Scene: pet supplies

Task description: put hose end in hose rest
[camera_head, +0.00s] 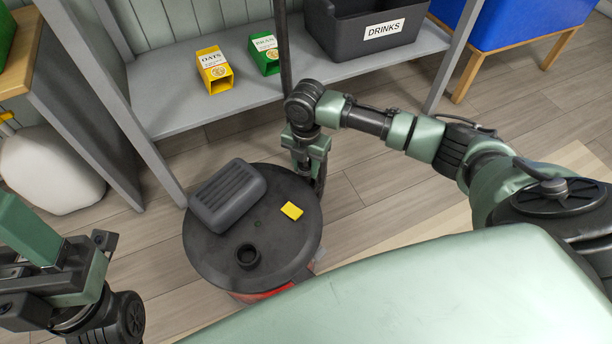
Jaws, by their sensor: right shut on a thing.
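My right gripper (307,172) points down beside the right edge of a round dark drum-like unit (212,262). It is shut on a dark thing, apparently the hose end, which is mostly hidden by the gripper. A thin dark upright tube (283,45) rises behind my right wrist; I cannot tell whether it joins what I hold. A short dark ring-shaped socket (248,256) stands on the unit's top, left of the gripper; I cannot tell if it is the hose rest. My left gripper (18,290) is at the lower left, away from the unit, its jaws unclear.
A ribbed dark block (227,196) and a yellow piece (291,211) are on the unit's top. Behind it, a grey shelf (180,112) holds a yellow OATS box (214,72), a green box (265,54) and a DRINKS bin (350,45). Shelf posts stand close by.

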